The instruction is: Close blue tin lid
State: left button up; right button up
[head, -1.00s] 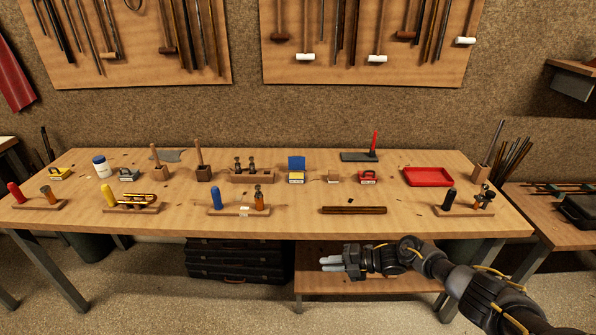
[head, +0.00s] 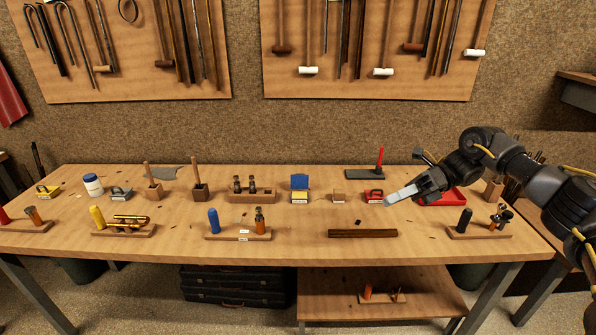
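The blue tin (head: 300,188) stands in the middle of the workbench, in the back half. My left gripper is out of view.
A red tin (head: 374,196) sits right beside my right fingertips. A small wooden block (head: 339,198) stands between the tins. A wooden holder with bottles (head: 252,196) is left of the blue tin. A dark wooden strip (head: 362,233) lies in front. A red tray (head: 455,199) is partly behind my arm.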

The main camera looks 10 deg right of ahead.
aim_at(298, 181)
jog(key=i, duration=1.75)
